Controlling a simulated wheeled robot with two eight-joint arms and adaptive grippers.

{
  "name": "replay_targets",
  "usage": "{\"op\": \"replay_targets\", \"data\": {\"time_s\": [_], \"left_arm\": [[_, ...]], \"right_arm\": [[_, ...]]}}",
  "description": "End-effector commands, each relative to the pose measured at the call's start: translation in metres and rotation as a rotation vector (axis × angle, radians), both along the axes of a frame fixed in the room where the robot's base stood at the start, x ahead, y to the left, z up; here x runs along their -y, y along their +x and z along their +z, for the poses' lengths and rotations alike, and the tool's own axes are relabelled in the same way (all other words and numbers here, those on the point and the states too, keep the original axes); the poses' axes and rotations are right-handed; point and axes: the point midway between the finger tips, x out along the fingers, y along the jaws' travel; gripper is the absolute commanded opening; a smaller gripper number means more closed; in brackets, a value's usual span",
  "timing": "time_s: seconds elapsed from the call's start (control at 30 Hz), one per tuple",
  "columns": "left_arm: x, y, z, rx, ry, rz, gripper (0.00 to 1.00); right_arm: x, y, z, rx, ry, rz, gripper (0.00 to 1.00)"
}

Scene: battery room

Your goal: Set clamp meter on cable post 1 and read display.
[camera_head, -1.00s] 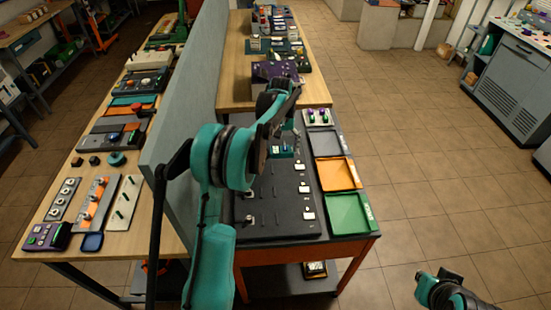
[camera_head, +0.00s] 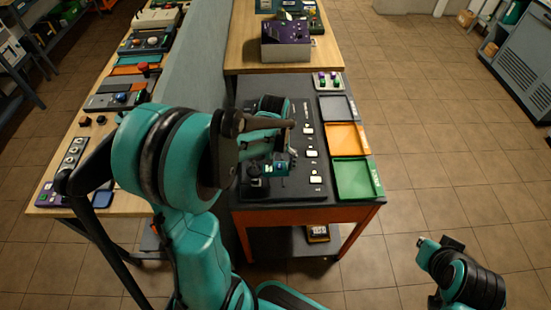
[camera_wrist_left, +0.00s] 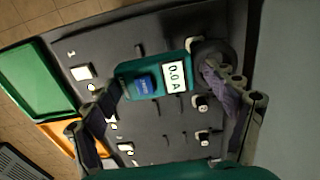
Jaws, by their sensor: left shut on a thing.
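The teal clamp meter (camera_wrist_left: 140,84) is held between the two fingers of my left gripper (camera_wrist_left: 165,115) in the left wrist view. Its display reads 0.0 A and a blue dial sits beside it. Its dark round jaw (camera_wrist_left: 212,54) is at the right, over or beside the first-row post; I cannot tell if it encircles it. In the head view the meter (camera_head: 279,167) is low over the front of the dark board (camera_head: 305,190), below my left gripper (camera_head: 276,142). Other cable posts (camera_wrist_left: 202,104) stand in a column. My right arm shows at the lower right, without a clear gripper.
Grey, orange (camera_head: 347,138) and green (camera_head: 357,179) trays line the board's right side. A grey partition (camera_head: 195,60) rises to the left.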

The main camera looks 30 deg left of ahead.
Motion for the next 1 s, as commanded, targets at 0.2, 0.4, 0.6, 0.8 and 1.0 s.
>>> {"op": "replay_targets", "data": {"time_s": [0.2,0.4,0.6,0.8,1.0], "left_arm": [[0.0,0.0,-0.026,0.0,0.0,0.0,0.42],[0.0,0.001,-0.045,0.0,0.0,0.0,0.42],[0.0,0.0,-0.049,0.0,0.0,0.0,0.42],[0.0,0.001,-0.049,0.0,0.0,0.0,0.42],[0.0,0.001,-0.049,0.0,0.0,0.0,0.42]], "right_arm": [[0.0,0.0,-0.021,0.0,0.0,0.0,0.0],[0.0,0.0,-0.035,0.0,0.0,0.0,0.0],[0.0,0.0,-0.038,0.0,0.0,0.0,0.0],[0.0,0.0,-0.038,0.0,0.0,0.0,0.0],[0.0,0.0,-0.038,0.0,0.0,0.0,0.0]]}}
